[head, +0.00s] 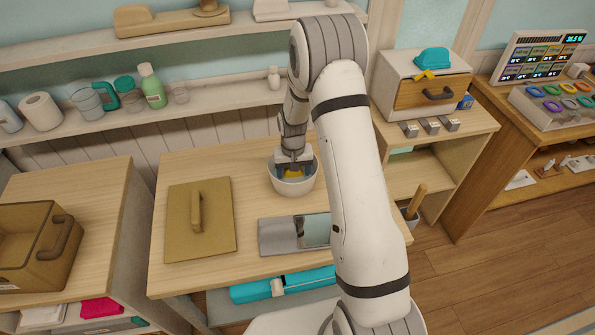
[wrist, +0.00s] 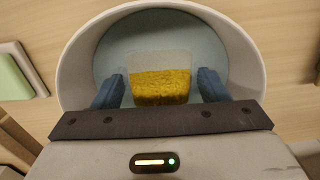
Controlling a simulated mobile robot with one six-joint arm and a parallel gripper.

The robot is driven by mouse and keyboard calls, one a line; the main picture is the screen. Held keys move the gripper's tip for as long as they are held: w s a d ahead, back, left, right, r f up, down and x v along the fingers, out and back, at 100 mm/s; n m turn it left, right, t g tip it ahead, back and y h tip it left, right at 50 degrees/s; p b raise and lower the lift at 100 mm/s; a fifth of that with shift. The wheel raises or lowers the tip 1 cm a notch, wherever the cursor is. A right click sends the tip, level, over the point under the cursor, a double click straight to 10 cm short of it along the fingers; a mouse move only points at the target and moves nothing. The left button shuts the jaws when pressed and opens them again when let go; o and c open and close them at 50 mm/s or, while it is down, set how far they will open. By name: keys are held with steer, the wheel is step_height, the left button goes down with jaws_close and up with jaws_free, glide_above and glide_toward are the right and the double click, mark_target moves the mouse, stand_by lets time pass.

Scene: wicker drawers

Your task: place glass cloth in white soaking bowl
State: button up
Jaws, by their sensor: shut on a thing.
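The white bowl (head: 296,189) stands on the wooden table in the head view. Its pale rim and grey-blue inside fill much of the wrist view (wrist: 245,55). My gripper (head: 293,170) points down into the bowl's mouth. Its two blue fingers (wrist: 160,88) show in the wrist view, shut on a yellow cloth-like thing with a pale upper part (wrist: 160,84). A bit of that yellow thing (head: 292,173) also shows in the bowl's opening in the head view. I cannot tell whether it touches the bowl's bottom.
A tan board with a handle (head: 218,220) lies left of the bowl. A grey tray (head: 277,237) lies in front. A wicker drawer (head: 35,240) is at far left. Bottles and cups line the back shelf (head: 235,97). A drawer box (head: 405,92) stands right.

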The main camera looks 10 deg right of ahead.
steer(key=shift+f, duration=0.15)
steer(key=o, duration=0.8)
